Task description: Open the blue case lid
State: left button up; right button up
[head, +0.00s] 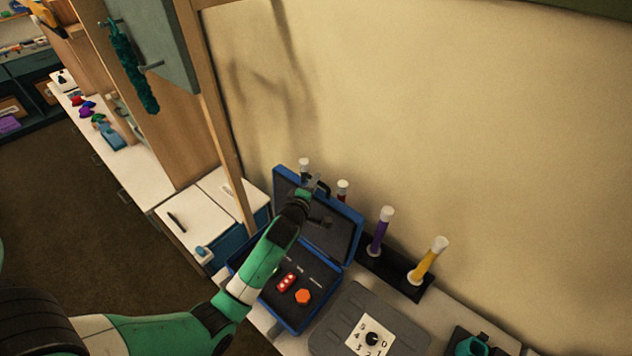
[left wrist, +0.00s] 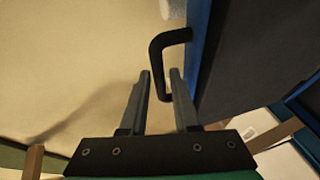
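The blue case (head: 292,325) stands on the counter with its lid (head: 341,238) raised, steeply upright, showing a dark grey inside. Its base holds a red piece (head: 287,282) and an orange piece (head: 303,296) in dark foam. My left gripper (head: 315,184) is at the lid's upper edge, beside the black handle. In the left wrist view its two fingers (left wrist: 161,73) are apart, with the black handle (left wrist: 157,62) between them and small gaps visible. The lid's blue edge (left wrist: 197,45) is just right of the fingers. My right gripper is not in view.
A grey case (head: 335,325) with a number card lies to the right. Purple (head: 379,236) and yellow (head: 428,262) tubes stand in a black rack behind it. A pale wall rises behind the lid. A wooden post (head: 222,140) stands to the left.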

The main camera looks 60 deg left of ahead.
pick_arm(q)
jog(key=shift+x, duration=0.9)
grip_shut()
dwell(0.8)
